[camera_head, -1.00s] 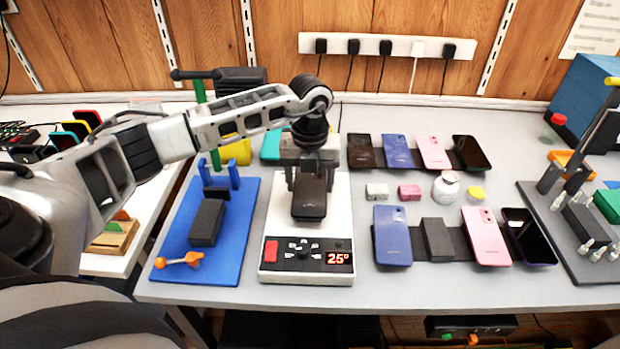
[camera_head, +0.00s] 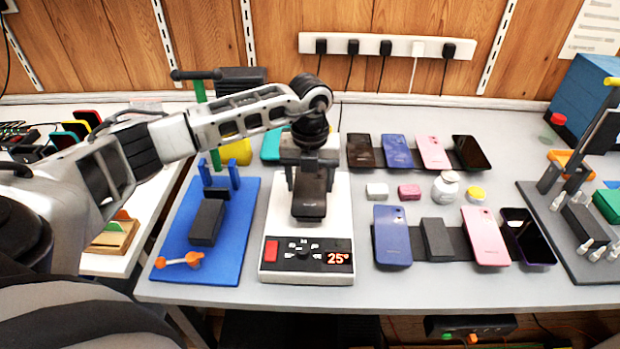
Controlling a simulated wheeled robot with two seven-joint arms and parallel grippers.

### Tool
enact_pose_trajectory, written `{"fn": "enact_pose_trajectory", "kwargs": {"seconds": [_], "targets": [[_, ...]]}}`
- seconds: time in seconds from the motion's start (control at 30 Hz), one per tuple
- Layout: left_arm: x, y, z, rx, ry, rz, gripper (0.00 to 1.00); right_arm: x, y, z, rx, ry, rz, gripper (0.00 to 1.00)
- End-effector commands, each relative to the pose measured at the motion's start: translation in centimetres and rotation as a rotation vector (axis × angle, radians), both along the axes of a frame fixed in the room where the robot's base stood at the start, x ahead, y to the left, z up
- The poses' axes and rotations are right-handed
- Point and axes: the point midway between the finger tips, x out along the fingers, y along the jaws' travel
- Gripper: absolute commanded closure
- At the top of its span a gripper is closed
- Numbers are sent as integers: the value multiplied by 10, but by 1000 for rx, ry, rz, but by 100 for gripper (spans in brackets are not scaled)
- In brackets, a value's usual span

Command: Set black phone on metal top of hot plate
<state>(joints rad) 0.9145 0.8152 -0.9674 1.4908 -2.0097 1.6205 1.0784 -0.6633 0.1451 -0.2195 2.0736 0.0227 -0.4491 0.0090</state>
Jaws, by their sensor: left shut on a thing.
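The hot plate (camera_head: 335,222) is a white unit with a red switch, black control panel and a red "25°" display. My left gripper (camera_head: 309,180) points down over its top, with one finger on each side of a black phone (camera_head: 310,202). The gripper is shut on the phone. The phone lies over the plate's upper surface; whether it touches the surface cannot be told. The metal top is mostly hidden by the phone and gripper. My right gripper is not in view.
Blue (camera_head: 392,236) and pink (camera_head: 485,236) phones and others lie in two rows to the right. A white jar (camera_head: 446,186) stands between the rows. A grey fixture is far right.

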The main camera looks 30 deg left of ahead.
Motion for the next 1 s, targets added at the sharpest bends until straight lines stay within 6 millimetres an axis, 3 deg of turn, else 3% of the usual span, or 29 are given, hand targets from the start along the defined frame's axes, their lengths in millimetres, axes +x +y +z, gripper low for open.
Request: {"fn": "enact_pose_trajectory", "kwargs": {"seconds": [1.0], "targets": [[0, 0, -6, 0, 0, 0, 63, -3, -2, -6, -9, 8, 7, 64]]}}
